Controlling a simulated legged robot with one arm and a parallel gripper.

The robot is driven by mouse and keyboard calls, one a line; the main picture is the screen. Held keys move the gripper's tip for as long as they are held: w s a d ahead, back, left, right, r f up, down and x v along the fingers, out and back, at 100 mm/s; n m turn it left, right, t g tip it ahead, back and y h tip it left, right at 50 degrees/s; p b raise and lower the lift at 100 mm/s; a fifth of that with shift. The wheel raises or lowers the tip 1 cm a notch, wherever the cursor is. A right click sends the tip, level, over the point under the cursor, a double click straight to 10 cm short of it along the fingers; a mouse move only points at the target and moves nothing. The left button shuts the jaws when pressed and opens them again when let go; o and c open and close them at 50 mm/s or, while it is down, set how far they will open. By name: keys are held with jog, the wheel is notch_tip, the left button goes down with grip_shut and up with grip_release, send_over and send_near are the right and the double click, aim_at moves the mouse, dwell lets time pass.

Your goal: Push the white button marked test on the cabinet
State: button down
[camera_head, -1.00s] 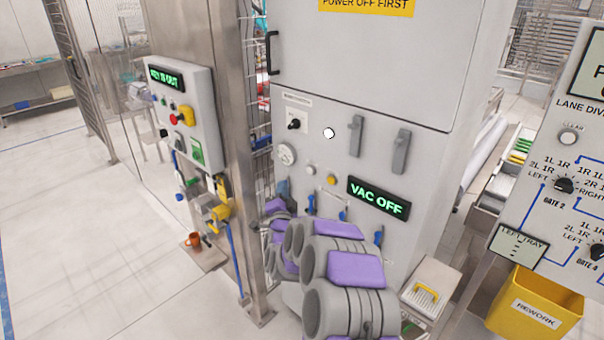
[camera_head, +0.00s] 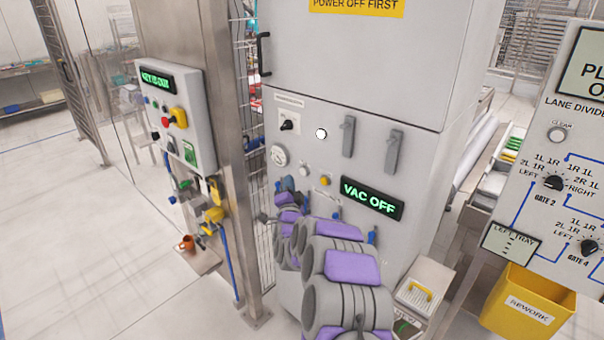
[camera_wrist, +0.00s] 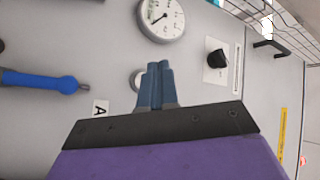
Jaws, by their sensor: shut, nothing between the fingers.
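The grey cabinet (camera_head: 400,255) fills the middle of the head view. A small pale round button (camera_head: 303,171) sits on it, right of and below the dial gauge (camera_head: 280,156). A brighter white round spot (camera_head: 321,133) sits higher, right of the black knob (camera_head: 288,124). I cannot read the word test by either one. My gripper (camera_head: 287,184) is shut and empty, close to the cabinet face below the gauge. In the wrist view its blue-grey fingers (camera_wrist: 154,82) partly cover a pale round button (camera_wrist: 136,78). I cannot tell whether they touch it.
A yellow button (camera_head: 324,181) and a VAC OFF display (camera_head: 372,198) are close by on the right. Two grey handles (camera_head: 348,136) stick out above. A blue-handled lever (camera_wrist: 40,80) lies left in the wrist view. A metal post (camera_head: 232,150) stands left of the cabinet.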

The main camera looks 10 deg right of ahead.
jog(key=shift+w+d+b, duration=0.3)
jog(key=shift+w+d, duration=0.15)
jog(key=shift+d, duration=0.2)
jog(key=shift+w+d+b, duration=0.25)
jog(key=shift+w+d, duration=0.2)
jog(key=shift+d, duration=0.15)
jog(key=shift+d, duration=0.1)
dwell(1.2)
jog(key=shift+w+d, duration=0.2)
jog(key=shift+d, duration=0.05)
jog(key=shift+w+d+b, duration=0.2)
jog(key=shift+d+b, duration=0.1)
jog(key=shift+b, duration=0.1)
dwell(0.5)
jog(key=shift+r, duration=0.1)
jog(key=shift+s+a, duration=0.45)
jog(key=shift+a, duration=0.15)
dwell(0.3)
jog(key=shift+s+a+p, duration=0.15)
jog(key=shift+s+a, duration=0.6)
jog(key=shift+a, duration=0.3)
jog(key=shift+s+a+p, duration=0.15)
jog(key=shift+s+a, duration=0.6)
jog(key=shift+a, duration=0.25)
